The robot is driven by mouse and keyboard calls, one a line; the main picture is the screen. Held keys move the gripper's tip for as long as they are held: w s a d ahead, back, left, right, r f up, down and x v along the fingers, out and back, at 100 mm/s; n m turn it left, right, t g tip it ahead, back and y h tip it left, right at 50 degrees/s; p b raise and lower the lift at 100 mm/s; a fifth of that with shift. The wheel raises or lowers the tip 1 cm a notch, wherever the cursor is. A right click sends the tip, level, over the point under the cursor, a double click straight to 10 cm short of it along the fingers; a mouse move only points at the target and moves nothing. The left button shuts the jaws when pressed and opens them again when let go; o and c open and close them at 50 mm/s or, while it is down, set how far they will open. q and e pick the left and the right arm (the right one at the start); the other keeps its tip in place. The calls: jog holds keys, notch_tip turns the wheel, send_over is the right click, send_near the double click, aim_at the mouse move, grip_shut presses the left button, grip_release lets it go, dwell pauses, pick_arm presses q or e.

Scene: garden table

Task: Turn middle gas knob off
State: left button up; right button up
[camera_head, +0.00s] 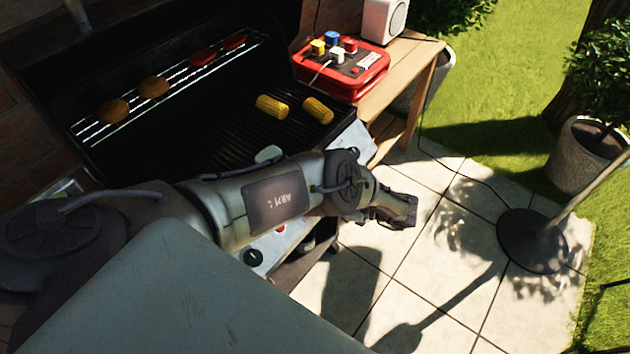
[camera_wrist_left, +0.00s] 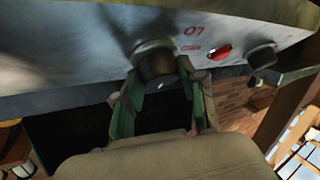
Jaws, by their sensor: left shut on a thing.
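A round dark gas knob (camera_wrist_left: 155,62) sits on the metal front panel of the grill in the left wrist view. My left gripper (camera_wrist_left: 158,88) is shut on it, one green-padded finger at each side. A second dark knob (camera_wrist_left: 262,55) and a red switch (camera_wrist_left: 220,52) are to its right. In the head view my left arm crosses in front of the grill, and the fingers and the held knob cannot be made out. My right gripper is in neither view.
The open grill holds corn pieces (camera_head: 272,107) on its grate and patties (camera_head: 153,87) on the upper rack. A wooden side table (camera_head: 412,60) carries a red box (camera_head: 352,82) and a white speaker (camera_head: 384,20). The paving (camera_head: 430,270) in front is largely clear, with a round stand base (camera_head: 531,240) on the right.

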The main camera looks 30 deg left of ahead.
pick_arm(q)
jog(key=shift+m, duration=0.3)
jog(key=o, duration=1.1)
jog(key=shift+o, duration=0.2)
